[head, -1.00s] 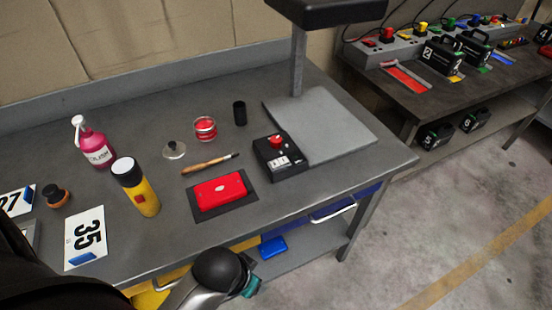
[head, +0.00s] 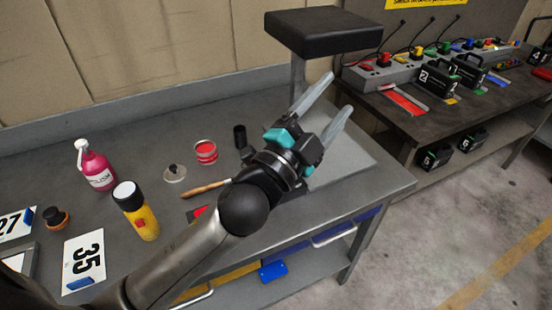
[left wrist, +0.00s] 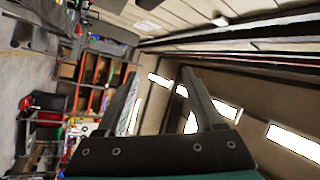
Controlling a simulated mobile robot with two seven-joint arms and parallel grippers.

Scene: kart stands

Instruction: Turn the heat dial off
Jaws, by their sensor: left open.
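The black control box with the red dial, seen earlier beside the grey press plate, is hidden behind my left gripper and forearm in the head view. My left gripper (head: 340,93) is open and empty, raised above the plate (head: 352,158), with its fingers pointing up and to the right toward the black upper head (head: 325,34) of the press. Its two spread fingers also show in the left wrist view (left wrist: 162,76), against the wall and ceiling, with no dial there. My right gripper is not in view.
On the bench stand a pink bottle (head: 97,168), a yellow canister (head: 140,215), a red tin (head: 205,151) and a black cup (head: 240,136). A wooden-handled tool (head: 205,189) lies near my arm. The press post (head: 298,78) rises behind my gripper. A second bench (head: 420,115) stands at right.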

